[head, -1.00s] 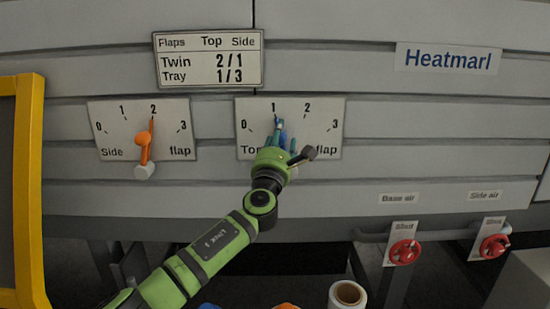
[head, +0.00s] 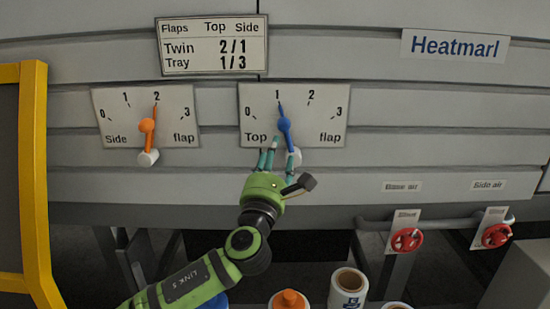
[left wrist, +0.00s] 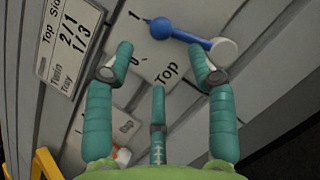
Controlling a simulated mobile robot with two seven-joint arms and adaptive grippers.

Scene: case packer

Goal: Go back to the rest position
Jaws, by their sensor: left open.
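My left gripper (head: 270,155) is open and empty in the head view, just below and left of the blue lever (head: 285,126) on the Top flap dial (head: 312,120). The blue lever's tip points at about 1. In the left wrist view, my left gripper (left wrist: 164,68) has its teal fingers spread, and the blue lever (left wrist: 180,31) shows beyond the fingertips, apparently clear of them. The orange lever (head: 147,126) on the Side flap dial (head: 177,120) points at 2. My right gripper is not in view.
A yellow frame (head: 33,180) stands at the left. Red valve wheels (head: 406,240) are at the lower right. A white roll-like container (head: 348,287) and an orange-topped item (head: 289,299) are at the bottom. A sign (head: 212,45) hangs above the dials.

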